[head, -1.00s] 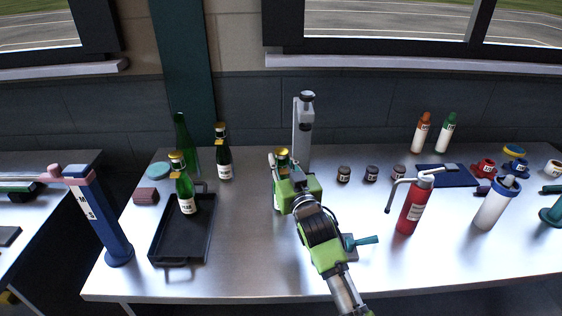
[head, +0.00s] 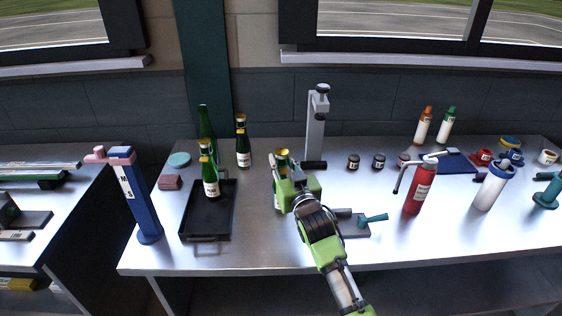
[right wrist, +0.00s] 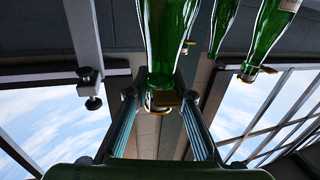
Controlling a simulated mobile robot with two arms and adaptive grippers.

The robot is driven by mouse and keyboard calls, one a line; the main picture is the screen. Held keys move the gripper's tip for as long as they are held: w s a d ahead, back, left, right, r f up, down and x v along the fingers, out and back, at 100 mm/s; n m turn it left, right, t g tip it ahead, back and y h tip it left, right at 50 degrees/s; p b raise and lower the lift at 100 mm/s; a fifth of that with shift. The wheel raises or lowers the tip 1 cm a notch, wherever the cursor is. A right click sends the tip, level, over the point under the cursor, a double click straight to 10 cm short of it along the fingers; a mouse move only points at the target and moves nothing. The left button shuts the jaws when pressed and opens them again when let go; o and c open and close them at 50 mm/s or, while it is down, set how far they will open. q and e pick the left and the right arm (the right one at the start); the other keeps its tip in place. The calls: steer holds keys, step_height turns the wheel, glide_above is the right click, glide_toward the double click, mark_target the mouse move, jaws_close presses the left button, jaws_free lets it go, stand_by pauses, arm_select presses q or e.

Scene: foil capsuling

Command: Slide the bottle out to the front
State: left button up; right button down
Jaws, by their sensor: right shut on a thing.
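My right gripper (head: 283,176) is shut on a green bottle with a gold-foil top (head: 281,156), whose lower part is mostly hidden by the gripper in the head view. In the right wrist view, the fingers (right wrist: 163,118) close around the gold top of this bottle (right wrist: 168,40). The bottle looks upright. It stands left of the grey capsuling post (head: 315,130), with a gap between them in the head view. The post's base has a teal lever (head: 373,218). My left gripper is not in view.
A black tray (head: 190,226) holding a bottle (head: 211,184) lies to the left, with more bottles (head: 243,150) behind. A blue stand (head: 138,200) is farther left. Small dark jars (head: 379,161), a red extinguisher-like bottle (head: 418,190) and a white bottle (head: 490,188) stand right. The front table edge is clear.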

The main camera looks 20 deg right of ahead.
stand_by(0.3)
steer(key=c, duration=1.7)
jaws_free()
steer(key=shift+s, duration=0.1)
steer(key=s, duration=1.2)
steer(key=shift+w, duration=0.1)
